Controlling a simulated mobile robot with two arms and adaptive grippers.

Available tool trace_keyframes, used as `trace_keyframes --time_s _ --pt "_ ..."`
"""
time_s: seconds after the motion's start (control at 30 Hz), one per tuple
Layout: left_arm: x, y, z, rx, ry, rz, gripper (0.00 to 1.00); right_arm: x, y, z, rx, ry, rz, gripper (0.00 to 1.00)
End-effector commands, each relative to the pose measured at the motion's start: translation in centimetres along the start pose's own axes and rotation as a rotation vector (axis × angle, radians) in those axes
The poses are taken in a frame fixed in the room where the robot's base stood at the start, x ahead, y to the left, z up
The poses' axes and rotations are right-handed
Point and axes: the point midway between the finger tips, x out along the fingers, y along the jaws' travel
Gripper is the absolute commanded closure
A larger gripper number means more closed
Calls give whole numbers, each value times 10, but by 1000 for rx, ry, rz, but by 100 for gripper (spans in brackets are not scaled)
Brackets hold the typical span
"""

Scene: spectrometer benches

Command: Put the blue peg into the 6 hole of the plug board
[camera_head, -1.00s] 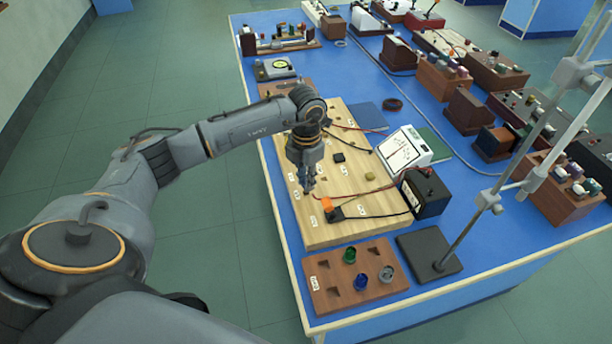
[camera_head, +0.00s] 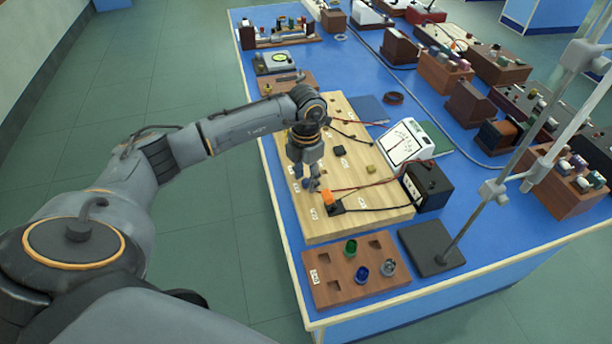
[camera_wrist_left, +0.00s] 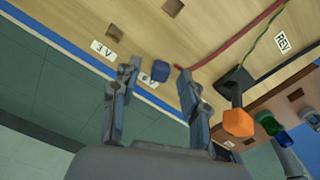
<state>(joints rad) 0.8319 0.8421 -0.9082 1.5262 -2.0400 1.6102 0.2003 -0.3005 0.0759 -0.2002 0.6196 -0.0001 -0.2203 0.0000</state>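My left gripper (camera_head: 314,184) hangs over the near left part of the pale wooden plug board (camera_head: 328,227). Its two fingers are apart in the left wrist view (camera_wrist_left: 158,76). A blue peg (camera_wrist_left: 160,72) stands at the board between the fingertips, with a gap on each side. It partly covers a white label, so its number is not readable. Whether the peg is fully in a hole cannot be told. Another label, with 3 V or similar, lies beside it (camera_wrist_left: 103,49). My right gripper is out of view.
An orange-topped switch (camera_head: 327,198) with leads stands close to the gripper. A brown rack (camera_head: 335,295) in front holds a green peg (camera_head: 350,248), another blue peg (camera_head: 361,273) and a grey one. A black box (camera_head: 427,188) and a stand base (camera_head: 430,250) are to the right.

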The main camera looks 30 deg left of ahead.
Motion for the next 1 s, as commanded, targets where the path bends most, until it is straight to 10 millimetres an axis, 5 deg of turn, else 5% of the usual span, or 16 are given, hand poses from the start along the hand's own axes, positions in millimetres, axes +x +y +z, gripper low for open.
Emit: trace_keyframes --time_s 0.27,0.7,1.0 --pt "-7 0 0 0 -2 0 56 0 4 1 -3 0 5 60" --pt "-93 1 1 0 -4 2 56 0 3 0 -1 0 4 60" --pt "-119 0 0 0 0 0 56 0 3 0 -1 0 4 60"
